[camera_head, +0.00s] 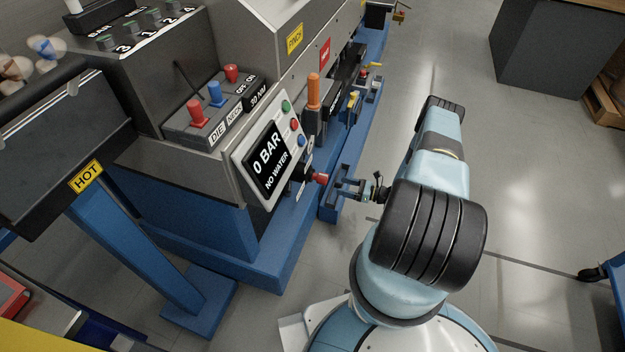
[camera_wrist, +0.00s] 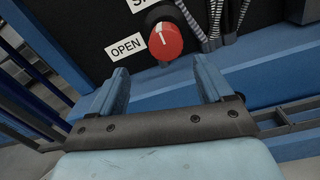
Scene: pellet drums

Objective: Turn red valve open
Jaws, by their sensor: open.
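The red valve (camera_wrist: 165,41) is a round red knob with a white pointer line, on a dark panel in the wrist view. Its line points roughly up, toward a partly cut-off label above. An "OPEN" label (camera_wrist: 126,47) sits to its left. In the head view the red valve (camera_head: 321,178) juts from the machine's side, below the "0 BAR / NO WATER" display (camera_head: 268,160). My gripper (camera_wrist: 160,78) is open and empty, its two fingers apart and pointing at the knob. In the head view my gripper (camera_head: 338,186) is just right of the valve, apart from it.
Grey hoses (camera_wrist: 216,22) hang right of the knob. A blue machine base (camera_head: 262,262) runs below the panel. An orange handle (camera_head: 313,92) and a yellow lever (camera_head: 353,98) stand farther along the machine. Grey floor (camera_head: 500,170) right of my arm is open.

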